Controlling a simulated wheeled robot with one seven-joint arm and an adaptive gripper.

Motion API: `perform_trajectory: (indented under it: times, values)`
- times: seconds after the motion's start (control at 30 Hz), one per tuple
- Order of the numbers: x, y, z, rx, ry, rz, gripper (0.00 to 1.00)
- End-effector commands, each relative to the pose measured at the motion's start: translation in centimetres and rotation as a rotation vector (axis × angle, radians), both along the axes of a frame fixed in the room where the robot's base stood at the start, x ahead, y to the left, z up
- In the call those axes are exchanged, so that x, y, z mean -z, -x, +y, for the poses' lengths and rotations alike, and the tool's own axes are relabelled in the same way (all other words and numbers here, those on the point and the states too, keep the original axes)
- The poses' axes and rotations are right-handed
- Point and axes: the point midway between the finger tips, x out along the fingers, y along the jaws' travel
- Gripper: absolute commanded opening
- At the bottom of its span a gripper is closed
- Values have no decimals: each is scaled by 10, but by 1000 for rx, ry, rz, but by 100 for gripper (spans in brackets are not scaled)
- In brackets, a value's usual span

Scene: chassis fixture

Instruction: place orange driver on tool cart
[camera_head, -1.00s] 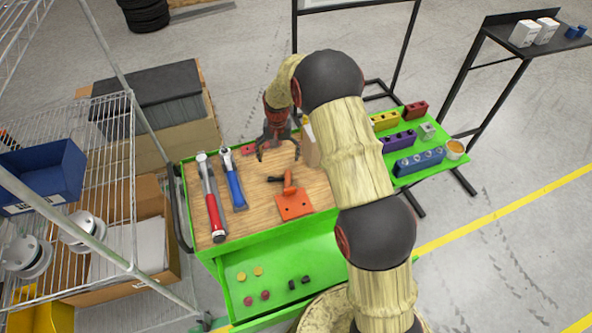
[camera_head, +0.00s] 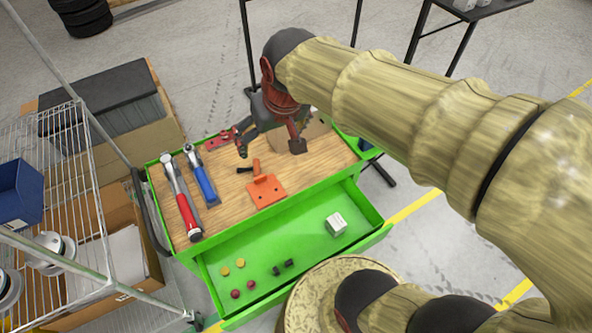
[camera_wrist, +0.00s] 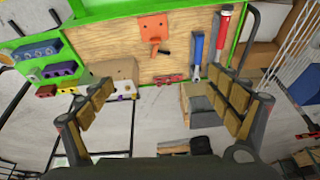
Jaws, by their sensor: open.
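An orange driver handle (camera_head: 256,167) with a black piece beside it is on the wooden top of the green tool cart (camera_head: 159,187), against an orange plate (camera_head: 267,191). The handle (camera_wrist: 155,48) and plate (camera_wrist: 153,27) also show in the wrist view, near the top middle. I cannot tell whether the handle and plate are joined. My gripper (camera_head: 270,149) is open and empty above the back part of the cart top, behind the handle in the head view. In the wrist view its fingers (camera_wrist: 163,88) are spread wide with nothing between them.
A red-handled tool (camera_head: 183,202) and a blue-handled tool (camera_head: 203,180) lie at the cart's left. A red tool (camera_head: 220,140) lies near the back edge. The open drawer (camera_head: 300,238) holds a pale cube (camera_head: 336,223) and small round pieces. A wire rack (camera_head: 75,200) stands left.

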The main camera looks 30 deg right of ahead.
Motion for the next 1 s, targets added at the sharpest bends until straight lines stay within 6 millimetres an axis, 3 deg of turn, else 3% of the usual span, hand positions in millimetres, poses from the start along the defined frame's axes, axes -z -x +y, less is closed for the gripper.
perform_trajectory:
  times: [0.1, 0.2, 0.33, 0.5, 0.83, 1.0]
  values:
    - [-7, 44, 0, -30, 15, -50, 90]
    - [-6, 73, 0, -52, 26, -78, 90]
    - [-3, 97, 0, -71, 37, -103, 90]
    - [0, 108, 0, -82, 42, -114, 90]
    - [2, 108, 0, -82, 42, -114, 90]
    - [22, 108, 0, -81, 42, -114, 90]
